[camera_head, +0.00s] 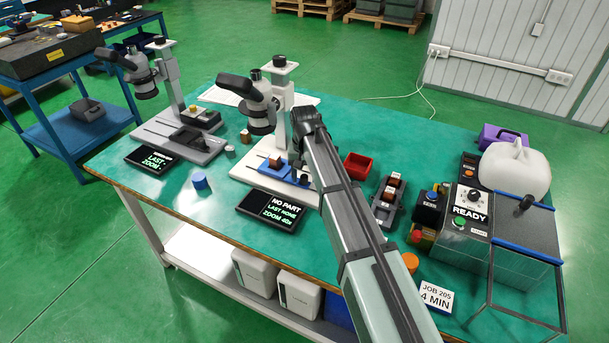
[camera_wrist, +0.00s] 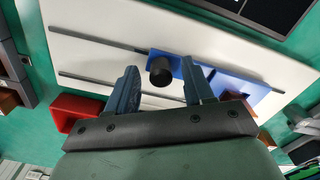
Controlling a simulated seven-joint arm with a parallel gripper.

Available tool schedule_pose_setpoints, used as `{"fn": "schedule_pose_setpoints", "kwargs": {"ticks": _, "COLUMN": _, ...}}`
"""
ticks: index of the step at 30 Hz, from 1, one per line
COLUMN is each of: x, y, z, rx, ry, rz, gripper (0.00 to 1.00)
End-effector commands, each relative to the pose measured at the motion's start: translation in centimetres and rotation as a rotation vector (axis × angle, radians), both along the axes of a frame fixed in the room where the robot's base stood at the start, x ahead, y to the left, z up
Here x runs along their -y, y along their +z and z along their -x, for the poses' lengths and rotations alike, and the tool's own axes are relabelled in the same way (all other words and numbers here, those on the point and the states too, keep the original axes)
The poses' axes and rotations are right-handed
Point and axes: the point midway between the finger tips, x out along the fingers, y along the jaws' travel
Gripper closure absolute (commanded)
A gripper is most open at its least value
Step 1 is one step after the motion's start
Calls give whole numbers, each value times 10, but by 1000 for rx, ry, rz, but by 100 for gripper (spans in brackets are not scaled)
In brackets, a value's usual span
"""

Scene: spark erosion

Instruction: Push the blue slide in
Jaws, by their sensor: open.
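The blue slide (camera_wrist: 180,66) is a flat plate with a black round knob (camera_wrist: 160,70). It lies on thin dark rails over the white base (camera_wrist: 95,45) of the nearer microscope (camera_head: 262,105). In the head view the slide (camera_head: 293,172) is partly hidden by my arm. A brown block (camera_head: 275,161) sits on the slide. My gripper (camera_wrist: 160,88) is open and empty. In the wrist view its two fingers appear on either side of the knob; whether they touch it I cannot tell.
A second microscope (camera_head: 150,75) with a grey base stands at left. Some green tabletop (camera_head: 140,197) is clear at front left.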

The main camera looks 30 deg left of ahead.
Motion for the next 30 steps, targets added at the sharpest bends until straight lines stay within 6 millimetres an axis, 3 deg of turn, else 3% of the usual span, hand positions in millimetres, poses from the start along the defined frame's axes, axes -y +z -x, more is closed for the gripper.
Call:
{"fn": "schedule_pose_setpoints", "kwargs": {"ticks": 21, "x": -1, "y": 115, "z": -1, "rx": 2, "ry": 0, "rz": -1, "gripper": 48}}
{"fn": "schedule_pose_setpoints", "kwargs": {"ticks": 30, "x": 0, "y": 134, "z": 0, "rx": 1, "ry": 0, "rz": 0, "gripper": 48}}
